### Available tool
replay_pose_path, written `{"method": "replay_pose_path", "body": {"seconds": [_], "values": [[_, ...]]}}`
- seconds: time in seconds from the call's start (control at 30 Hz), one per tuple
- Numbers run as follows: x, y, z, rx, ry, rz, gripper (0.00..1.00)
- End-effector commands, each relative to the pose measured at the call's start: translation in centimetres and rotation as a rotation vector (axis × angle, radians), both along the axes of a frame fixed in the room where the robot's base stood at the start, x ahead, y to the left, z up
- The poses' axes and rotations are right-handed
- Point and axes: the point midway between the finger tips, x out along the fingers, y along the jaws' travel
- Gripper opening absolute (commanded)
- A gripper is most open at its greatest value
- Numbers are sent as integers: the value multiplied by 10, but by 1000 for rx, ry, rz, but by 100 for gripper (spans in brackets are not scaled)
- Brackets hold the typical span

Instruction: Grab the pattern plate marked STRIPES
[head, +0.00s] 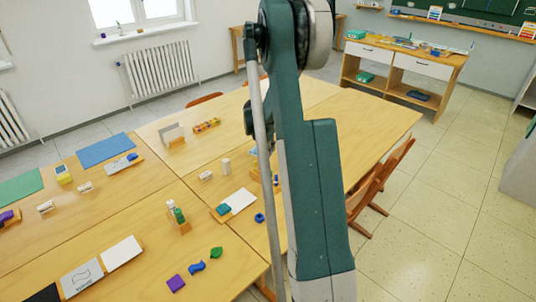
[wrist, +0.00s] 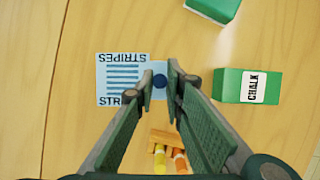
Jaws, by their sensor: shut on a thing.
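The light blue pattern plate marked STRIPES (wrist: 122,76) lies in the wrist view at the left of my fingers, with dark blue stripes and the word printed at its top and bottom edges. A pale tab with a dark blue dot reaches from its right side between my fingertips. My gripper (wrist: 161,80) is shut on this tab, and the fingertips cover part of the plate's right edge. I cannot tell whether the plate is lifted off the wooden table. In the head view my arm hides the gripper.
A green box marked CHALK (wrist: 231,86) stands close right of the fingers, and another green box (wrist: 213,7) is above it. An orange holder with yellow and orange sticks (wrist: 168,139) is below, between the fingers. Wooden chairs (head: 377,183) stand at the table's right side.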

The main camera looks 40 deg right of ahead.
Motion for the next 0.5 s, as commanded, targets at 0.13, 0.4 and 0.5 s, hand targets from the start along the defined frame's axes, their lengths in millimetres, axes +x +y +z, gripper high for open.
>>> {"method": "replay_pose_path", "body": {"seconds": [0.13,0.4,0.5], "values": [[0,0,25,0,0,0,1],[0,0,51,0,0,0,1],[0,0,54,0,0,0,1]]}}
